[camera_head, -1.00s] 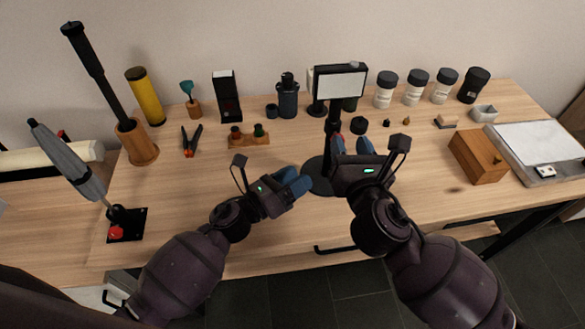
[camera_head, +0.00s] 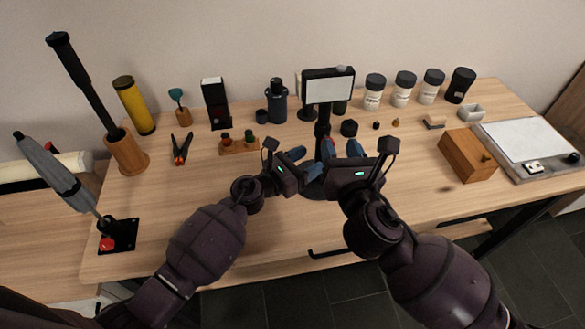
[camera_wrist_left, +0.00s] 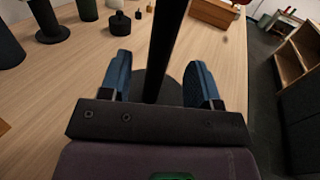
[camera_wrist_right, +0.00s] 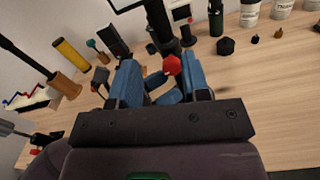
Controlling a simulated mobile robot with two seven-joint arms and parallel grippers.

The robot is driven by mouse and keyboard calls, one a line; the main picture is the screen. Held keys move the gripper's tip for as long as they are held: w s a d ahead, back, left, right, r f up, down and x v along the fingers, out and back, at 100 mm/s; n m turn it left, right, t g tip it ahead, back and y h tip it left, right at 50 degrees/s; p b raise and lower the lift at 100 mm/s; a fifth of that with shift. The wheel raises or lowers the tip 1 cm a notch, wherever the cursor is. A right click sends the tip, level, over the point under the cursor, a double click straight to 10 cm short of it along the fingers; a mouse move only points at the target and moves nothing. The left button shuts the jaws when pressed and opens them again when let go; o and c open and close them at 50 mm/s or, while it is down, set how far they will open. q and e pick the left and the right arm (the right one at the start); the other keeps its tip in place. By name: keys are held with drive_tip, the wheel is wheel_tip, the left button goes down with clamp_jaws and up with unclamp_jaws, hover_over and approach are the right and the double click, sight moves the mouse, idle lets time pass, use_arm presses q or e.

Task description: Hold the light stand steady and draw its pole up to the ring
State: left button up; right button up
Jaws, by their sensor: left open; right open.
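The light stand has a flat lamp panel (camera_head: 328,90) on a black pole (camera_head: 323,118), upright over a round black base (camera_wrist_left: 146,84). In the right wrist view a red knob (camera_wrist_right: 172,65) shows on the stand. My left gripper (camera_head: 305,161) is open low at the stand; in the left wrist view the pole (camera_wrist_left: 165,45) passes between its blue fingers, with gaps visible on both sides. My right gripper (camera_head: 341,148) is open just right of the pole, with the knob between its fingers in its own view. Contact cannot be told. No ring can be made out.
Behind the stand are a dark bottle (camera_head: 277,100) and several white jars (camera_head: 374,92). A small black pot (camera_head: 349,128) stands close to the right. A wooden box (camera_head: 467,155) and a tray (camera_head: 520,172) lie further right.

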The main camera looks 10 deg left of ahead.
sight(316, 157)
use_arm(q)
drive_tip(key=shift+x, duration=2.1)
drive_tip(key=shift+c, duration=0.5)
